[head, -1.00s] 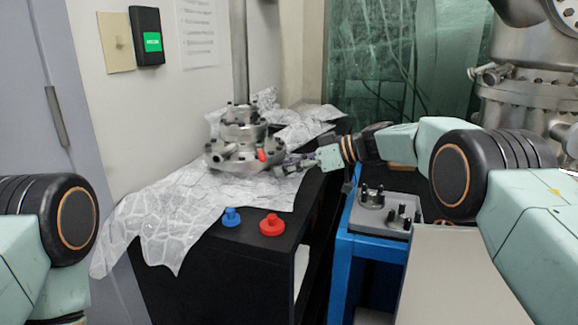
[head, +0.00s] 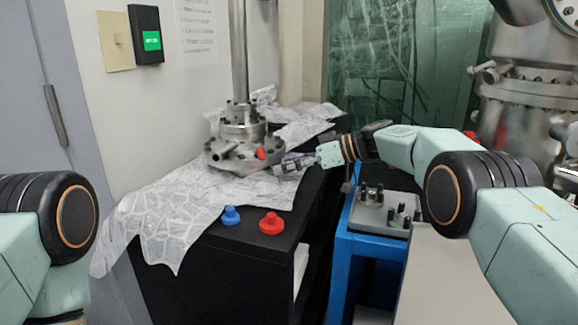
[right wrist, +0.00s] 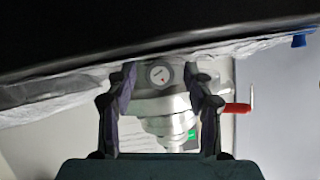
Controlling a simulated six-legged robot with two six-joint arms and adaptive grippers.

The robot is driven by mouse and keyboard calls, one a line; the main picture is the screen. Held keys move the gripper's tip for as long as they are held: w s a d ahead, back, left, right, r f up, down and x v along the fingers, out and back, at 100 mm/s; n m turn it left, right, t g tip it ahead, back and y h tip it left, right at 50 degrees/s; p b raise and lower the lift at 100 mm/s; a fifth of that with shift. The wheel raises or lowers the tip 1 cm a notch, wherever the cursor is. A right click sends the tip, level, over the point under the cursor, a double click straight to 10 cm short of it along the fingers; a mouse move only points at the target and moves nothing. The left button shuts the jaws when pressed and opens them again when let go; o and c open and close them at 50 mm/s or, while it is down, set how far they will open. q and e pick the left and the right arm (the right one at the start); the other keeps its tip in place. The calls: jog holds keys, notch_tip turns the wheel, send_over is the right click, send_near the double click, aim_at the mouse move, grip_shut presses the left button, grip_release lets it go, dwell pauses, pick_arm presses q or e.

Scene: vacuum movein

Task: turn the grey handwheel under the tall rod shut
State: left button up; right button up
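The tall rod (head: 239,50) rises from a stepped metal fitting with bolted flanges (head: 240,135) on the foil-covered black table. Low on the fitting are a short grey stub (head: 222,152) and a small red part (head: 261,154). I cannot make out the handwheel clearly in the head view. My right gripper (head: 284,167) is at the fitting's right side. A red handle (right wrist: 237,108) is beside the right finger. My left gripper is out of view.
A blue knob (head: 231,216) and a red knob (head: 271,223) sit at the black table's front. Crinkled foil (head: 175,222) drapes over its edge. A blue stand (head: 345,240) with a grey bolted block (head: 380,212) is to the right. A large metal vessel (head: 525,100) stands behind my right arm.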

jog(key=v, duration=1.2)
jog(key=shift+r, duration=0.1)
